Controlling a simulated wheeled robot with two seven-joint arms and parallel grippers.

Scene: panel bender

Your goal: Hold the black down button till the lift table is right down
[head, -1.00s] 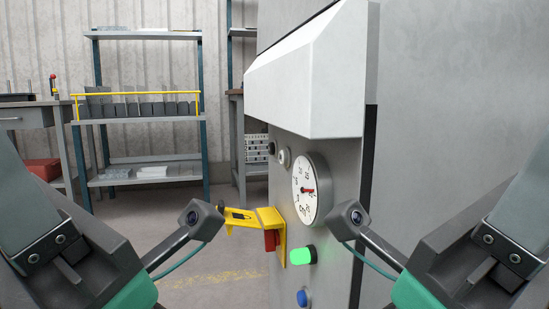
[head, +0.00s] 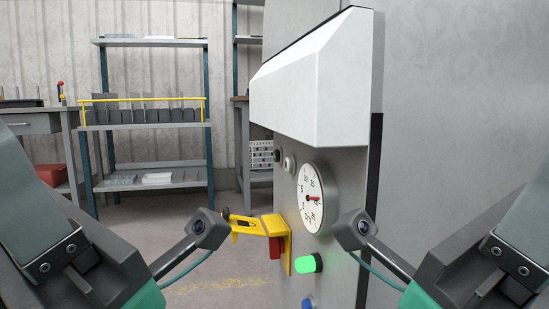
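The control panel (head: 345,165) of the grey machine fills the middle of the head view. At its upper left edge is a small dark knob or button (head: 277,156), which may be the black down button. A pale round button (head: 289,164) sits beside it. A lit green button (head: 308,264) and a blue button (head: 307,303) are lower down. The round gauge (head: 312,198) has a red needle pointing right. The lift table cannot be made out. Both of my forearms enter from the lower corners, well apart from the dark knob. Neither gripper's fingers show.
A yellow bracket (head: 270,226) with a red block (head: 275,247) juts left from the panel. A white hood (head: 315,85) overhangs the controls. Shelving (head: 150,126) and a workbench (head: 38,118) stand behind at left. Open floor (head: 220,262) lies between.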

